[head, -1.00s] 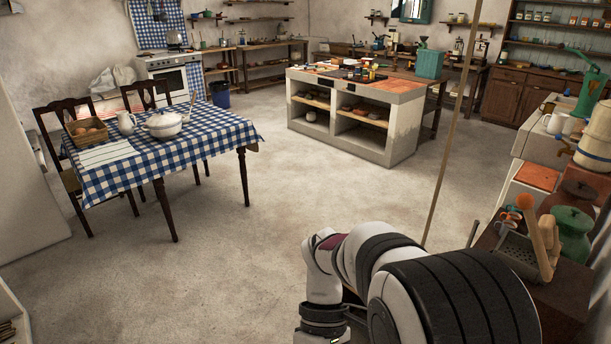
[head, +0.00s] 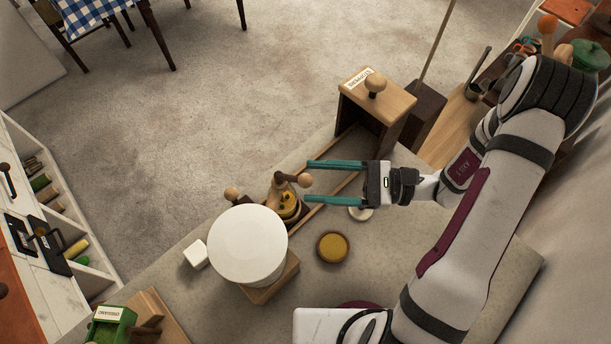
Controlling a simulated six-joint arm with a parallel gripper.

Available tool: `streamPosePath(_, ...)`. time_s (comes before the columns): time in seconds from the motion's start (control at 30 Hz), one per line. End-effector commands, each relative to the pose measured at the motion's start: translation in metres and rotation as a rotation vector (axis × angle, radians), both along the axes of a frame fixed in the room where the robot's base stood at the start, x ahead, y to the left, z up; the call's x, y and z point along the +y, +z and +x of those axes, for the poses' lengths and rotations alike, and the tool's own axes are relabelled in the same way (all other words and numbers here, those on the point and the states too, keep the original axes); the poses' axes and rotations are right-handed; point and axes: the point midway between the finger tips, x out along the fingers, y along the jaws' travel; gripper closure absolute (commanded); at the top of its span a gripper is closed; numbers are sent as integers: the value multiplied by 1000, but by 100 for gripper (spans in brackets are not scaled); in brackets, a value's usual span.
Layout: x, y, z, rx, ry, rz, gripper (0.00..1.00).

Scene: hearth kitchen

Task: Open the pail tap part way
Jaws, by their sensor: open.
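A white round pail (head: 248,245), seen from above, stands on a wooden block (head: 272,285) on the grey worktop. A wooden tap handle with a round knob (head: 281,178) shows just beyond the pail's upper right edge, above a small wooden vessel (head: 288,205) with dark and yellow contents. My gripper (head: 309,181) is open, its two teal fingers pointing left. The handle's right-hand knob lies about between the fingertips in this view. I cannot tell whether they touch it or are level with it. The tap's lower part is hidden.
A wooden box with a knob and label (head: 392,104) stands behind my gripper. A round dish of yellow stuff (head: 333,247) lies nearer, and a white cube (head: 196,254) sits left of the pail. A green labelled container (head: 112,324) is at lower left. Bare worktop (head: 450,285) lies right.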

Motion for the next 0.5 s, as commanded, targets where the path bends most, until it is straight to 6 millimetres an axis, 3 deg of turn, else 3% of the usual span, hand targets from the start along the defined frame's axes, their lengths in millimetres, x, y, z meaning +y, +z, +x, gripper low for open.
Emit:
streamPosePath(0.2, 26, 0, 1, -1, 2, 0, 36)
streamPosePath(0.5, 29, 0, 1, -2, 1, -1, 36)
